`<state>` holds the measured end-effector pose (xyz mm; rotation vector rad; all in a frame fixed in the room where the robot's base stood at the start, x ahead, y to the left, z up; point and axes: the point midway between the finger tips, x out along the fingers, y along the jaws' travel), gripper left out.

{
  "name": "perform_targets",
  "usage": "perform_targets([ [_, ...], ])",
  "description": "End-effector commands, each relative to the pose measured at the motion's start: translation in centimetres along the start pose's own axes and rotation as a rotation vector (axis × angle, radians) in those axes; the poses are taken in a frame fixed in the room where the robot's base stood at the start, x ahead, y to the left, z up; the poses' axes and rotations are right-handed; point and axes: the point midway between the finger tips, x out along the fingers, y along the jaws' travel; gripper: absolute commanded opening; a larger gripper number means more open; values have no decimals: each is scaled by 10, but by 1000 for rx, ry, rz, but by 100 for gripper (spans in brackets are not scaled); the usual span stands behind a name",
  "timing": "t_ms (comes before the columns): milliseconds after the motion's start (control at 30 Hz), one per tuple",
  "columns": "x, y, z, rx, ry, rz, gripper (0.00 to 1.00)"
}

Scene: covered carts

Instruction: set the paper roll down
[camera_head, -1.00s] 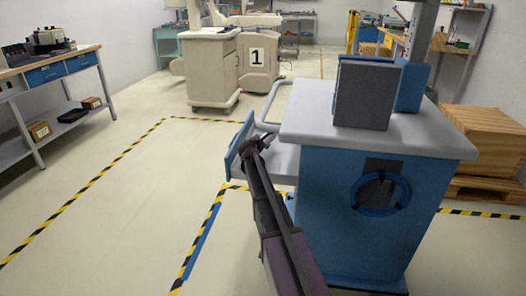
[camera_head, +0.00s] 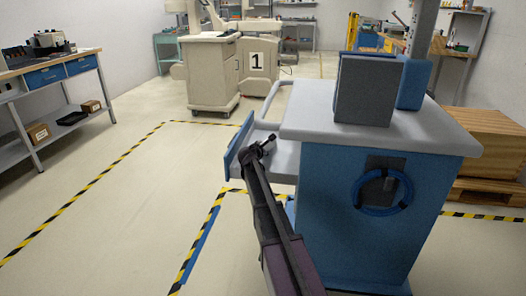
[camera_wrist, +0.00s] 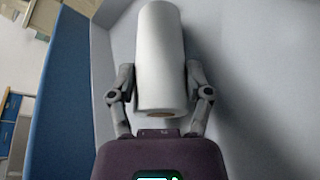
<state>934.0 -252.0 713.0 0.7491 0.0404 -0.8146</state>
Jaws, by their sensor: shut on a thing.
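The paper roll (camera_wrist: 160,50) is a white cylinder with a brown core at its near end, seen in the wrist view. My gripper (camera_wrist: 161,80) is shut on it, one finger on each side. I cannot make out the roll in the head view. A light grey surface (camera_wrist: 265,70) lies behind the roll with a soft shadow. I cannot tell whether the roll touches it.
A grey box (camera_head: 367,90) stands on the cart top (camera_head: 430,130). The floor to the left is clear.

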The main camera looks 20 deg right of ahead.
Motion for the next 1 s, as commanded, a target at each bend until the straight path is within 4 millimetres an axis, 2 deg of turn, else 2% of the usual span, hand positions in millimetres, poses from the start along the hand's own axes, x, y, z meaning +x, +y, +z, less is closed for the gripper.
perform_targets([
  [333, 1, -2, -2, 0, 0, 0, 9],
  [367, 1, -2, -2, 0, 0, 0, 67],
  [400, 1, -1, -1, 0, 0, 0, 79],
  [467, 0, -1, -1, 0, 0, 0, 97],
  [1000, 0, 0, 1, 1, 0, -1, 99],
])
